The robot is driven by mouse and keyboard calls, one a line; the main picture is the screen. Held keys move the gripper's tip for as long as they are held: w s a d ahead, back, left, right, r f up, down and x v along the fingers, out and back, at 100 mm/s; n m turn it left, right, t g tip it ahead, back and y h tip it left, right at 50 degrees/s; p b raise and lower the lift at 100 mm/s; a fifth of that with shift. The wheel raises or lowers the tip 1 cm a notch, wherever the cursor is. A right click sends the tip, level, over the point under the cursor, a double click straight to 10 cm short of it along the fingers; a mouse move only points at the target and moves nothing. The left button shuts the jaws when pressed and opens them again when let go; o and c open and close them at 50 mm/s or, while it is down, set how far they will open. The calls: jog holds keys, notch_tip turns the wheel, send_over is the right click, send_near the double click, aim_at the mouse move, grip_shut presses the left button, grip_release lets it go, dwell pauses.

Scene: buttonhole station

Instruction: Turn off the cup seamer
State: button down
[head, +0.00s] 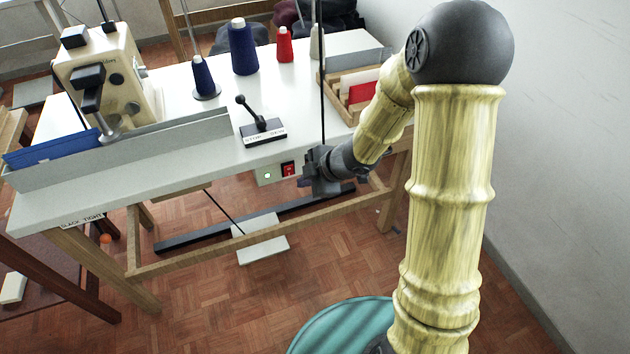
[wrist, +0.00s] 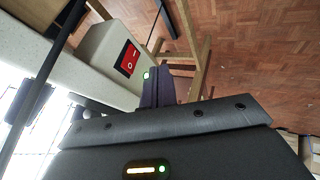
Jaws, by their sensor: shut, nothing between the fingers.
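A red rocker switch (head: 289,169) sits on a small pale box (head: 277,174) under the front edge of the white table. A small round lamp (head: 267,176) beside it glows green. In the wrist view the switch (wrist: 128,58) shows I and O marks, and the lamp (wrist: 146,75) is lit. I cannot tell which side is pressed. My gripper (head: 305,182) is just right of the switch in the head view; its shut, empty fingers also show in the wrist view (wrist: 157,88), close to the lamp. A cream sewing machine (head: 115,75) stands at the table's left.
A black lever (head: 260,118) on a labelled base stands on the white table (head: 195,150). Blue cones (head: 242,48) and a red cone (head: 285,45) stand behind. A wooden tray (head: 345,97) is at right. A thin dark pole rises near my gripper. A pedal (head: 262,248) lies below.

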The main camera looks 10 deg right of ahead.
aim_at(289, 171)
jog(key=shift+w+a+f, duration=0.2)
jog(key=shift+w+a, duration=0.2)
jog(key=shift+w, duration=0.4)
jog(key=shift+w+a+f, duration=0.25)
jog(key=shift+w+a, duration=0.15)
jog(key=shift+w, duration=0.4)
jog(key=shift+w+a+f, duration=0.2)
jog(key=shift+w+a, duration=0.2)
jog(key=shift+w, duration=0.4)
jog(key=shift+a+r+p, duration=0.1)
jog(key=shift+r+p, duration=0.05)
jog(key=shift+p, duration=0.7)
